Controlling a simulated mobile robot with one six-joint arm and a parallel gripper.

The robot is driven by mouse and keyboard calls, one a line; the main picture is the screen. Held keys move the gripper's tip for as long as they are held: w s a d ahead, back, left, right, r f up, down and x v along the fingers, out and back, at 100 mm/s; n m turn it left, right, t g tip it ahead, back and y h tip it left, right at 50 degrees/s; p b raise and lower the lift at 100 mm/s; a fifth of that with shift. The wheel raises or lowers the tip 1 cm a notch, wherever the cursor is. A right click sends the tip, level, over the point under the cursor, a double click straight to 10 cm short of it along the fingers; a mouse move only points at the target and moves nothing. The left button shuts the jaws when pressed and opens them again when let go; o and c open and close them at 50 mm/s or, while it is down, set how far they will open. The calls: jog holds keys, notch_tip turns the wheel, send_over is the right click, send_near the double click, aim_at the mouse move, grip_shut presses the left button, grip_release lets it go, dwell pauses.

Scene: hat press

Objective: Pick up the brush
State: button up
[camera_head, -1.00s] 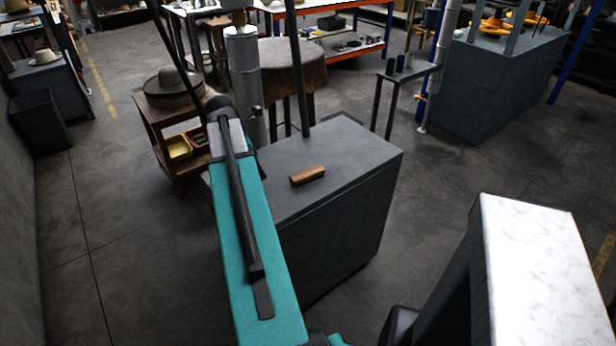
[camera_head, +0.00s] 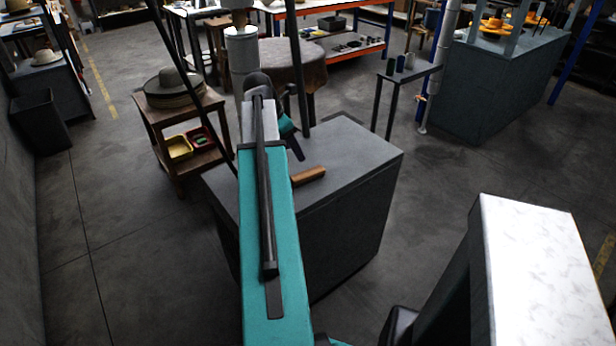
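The brush (camera_head: 311,174) looks like a small brown wooden block. It lies on the grey top of a dark cabinet (camera_head: 358,150), and its left end is partly behind my teal arm. My gripper (camera_head: 296,150) shows in part as a dark shape beyond the arm, above the cabinet top. In the picture it is just above and left of the brush, with a visible gap. Its fingers are too small and too hidden to tell whether they are open or shut. I see nothing held in it.
Dark upright poles (camera_head: 299,80) stand at the cabinet's back edge. A wooden stand with hats (camera_head: 172,90) is on the left, and a narrow side table (camera_head: 408,75) is behind right. A white-topped block (camera_head: 535,270) is at front right. The cabinet's right side is bare.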

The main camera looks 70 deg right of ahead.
jog(key=p, duration=0.1)
send_over(308, 173)
jog(key=w+a, duration=0.2)
jog(key=shift+s+a+f, duration=0.1)
jog(key=shift+f, duration=1.75)
jog(key=shift+s+a+f, duration=0.1)
jog(key=shift+f, duration=1.7)
jog(key=shift+p+x, duration=0.6)
jog(key=shift+x, duration=1.95)
jog(key=shift+d, duration=0.1)
jog(key=shift+c, duration=0.3)
jog(key=c, duration=1.1)
